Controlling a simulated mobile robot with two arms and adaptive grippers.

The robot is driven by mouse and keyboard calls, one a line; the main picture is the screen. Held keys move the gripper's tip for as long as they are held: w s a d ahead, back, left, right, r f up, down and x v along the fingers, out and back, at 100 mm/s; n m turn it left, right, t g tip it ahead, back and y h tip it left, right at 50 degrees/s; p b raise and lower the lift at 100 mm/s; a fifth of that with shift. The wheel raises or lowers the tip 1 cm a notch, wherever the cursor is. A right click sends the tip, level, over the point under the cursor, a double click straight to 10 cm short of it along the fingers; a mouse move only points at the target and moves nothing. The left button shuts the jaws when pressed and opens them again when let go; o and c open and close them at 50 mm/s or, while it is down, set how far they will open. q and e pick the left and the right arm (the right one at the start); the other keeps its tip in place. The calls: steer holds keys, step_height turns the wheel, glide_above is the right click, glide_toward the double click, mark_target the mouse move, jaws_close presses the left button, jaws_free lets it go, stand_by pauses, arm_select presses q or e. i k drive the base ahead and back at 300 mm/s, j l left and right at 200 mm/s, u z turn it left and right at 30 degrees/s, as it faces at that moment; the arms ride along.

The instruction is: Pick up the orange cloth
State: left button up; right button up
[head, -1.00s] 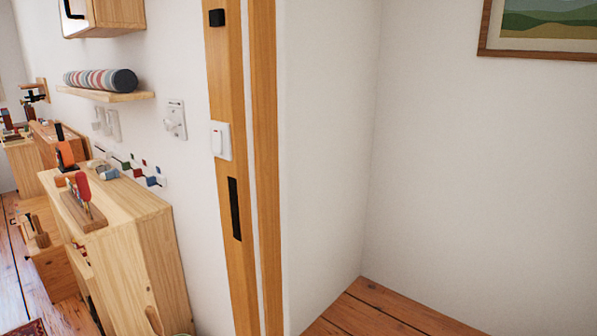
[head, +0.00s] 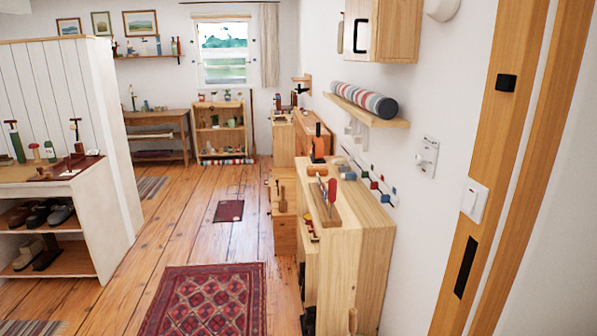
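I cannot make out an orange cloth for certain. A small orange item (head: 317,171) lies on top of the near wooden cabinet (head: 365,222) along the right wall; it is too small to tell whether it is cloth. An upright orange and black object (head: 318,146) stands just behind it. Neither of my grippers is in view.
A patterned red rug (head: 208,300) lies on the plank floor, with a small dark red mat (head: 229,211) beyond. The aisle is open. A white partition with a shoe shelf (head: 45,262) stands left. A striped roll (head: 362,100) lies on a wall shelf.

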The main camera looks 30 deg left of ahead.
mark_target(322, 170)
steer(key=u, duration=0.95)
